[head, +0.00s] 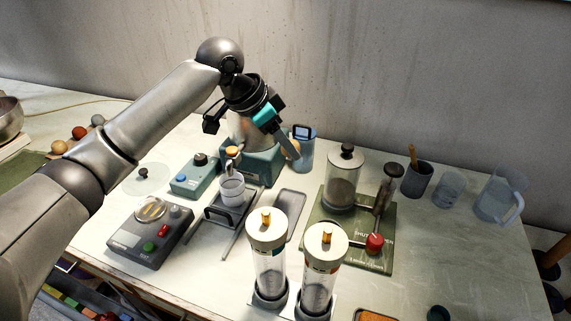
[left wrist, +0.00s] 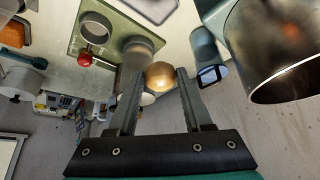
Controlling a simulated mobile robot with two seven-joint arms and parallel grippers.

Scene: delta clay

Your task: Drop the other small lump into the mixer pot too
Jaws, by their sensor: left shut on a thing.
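My left gripper (head: 289,148) is shut on a small round tan lump (head: 294,150). In the left wrist view the lump (left wrist: 160,76) sits between the two fingertips. The shiny metal mixer pot (left wrist: 285,50) fills the right of that view, beside the lump and apart from it. In the head view the pot (head: 241,128) is mostly hidden behind my gripper, above its teal base (head: 262,171). The lump is held to the right of the pot. The inside of the pot is not visible. My right gripper is not in view.
A blue cup with a dark square (head: 306,155) stands close to the lump. Two capped cylinders (head: 268,262) stand in front. Several balls (head: 79,132) lie far left.

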